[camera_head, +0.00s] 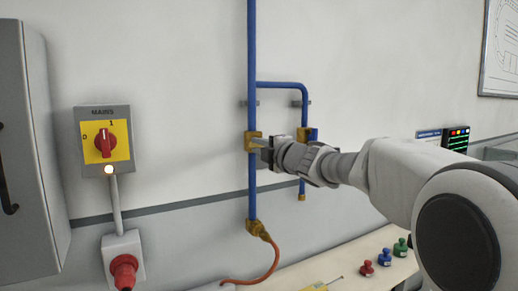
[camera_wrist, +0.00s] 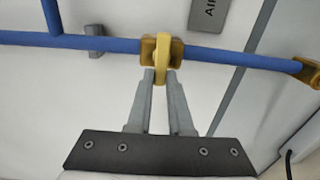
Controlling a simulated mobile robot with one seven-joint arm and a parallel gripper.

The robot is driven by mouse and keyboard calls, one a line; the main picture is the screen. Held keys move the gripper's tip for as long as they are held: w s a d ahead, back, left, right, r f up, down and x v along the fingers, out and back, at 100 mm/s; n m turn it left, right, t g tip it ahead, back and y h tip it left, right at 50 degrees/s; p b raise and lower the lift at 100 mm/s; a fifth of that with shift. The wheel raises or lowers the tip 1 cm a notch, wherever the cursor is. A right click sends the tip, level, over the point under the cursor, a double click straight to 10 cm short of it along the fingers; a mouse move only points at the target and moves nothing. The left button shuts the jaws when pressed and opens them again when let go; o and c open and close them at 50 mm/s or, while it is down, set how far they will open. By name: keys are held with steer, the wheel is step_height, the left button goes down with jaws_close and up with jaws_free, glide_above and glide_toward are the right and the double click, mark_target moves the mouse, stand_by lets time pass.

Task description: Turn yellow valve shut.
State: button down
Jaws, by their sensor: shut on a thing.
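The yellow valve has a brass-coloured body (camera_head: 251,141) on the vertical blue pipe in the head view. In the wrist view its yellow handle (camera_wrist: 163,58) stands in front of the brass body (camera_wrist: 147,48) and lies across the blue pipe in the picture. My gripper (camera_wrist: 161,76) is shut on the end of the handle, one finger on each side. In the head view my gripper (camera_head: 264,145) reaches the valve from the right and partly hides the handle.
A second valve with a blue handle (camera_head: 314,134) sits on the side branch, close behind my wrist. An orange hose (camera_head: 272,262) hangs from the brass fitting below. A mains switch (camera_head: 105,142) is left.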

steer(key=c, duration=0.8)
jaws_free()
steer(key=v, duration=1.7)
steer(key=shift+s+d, duration=0.2)
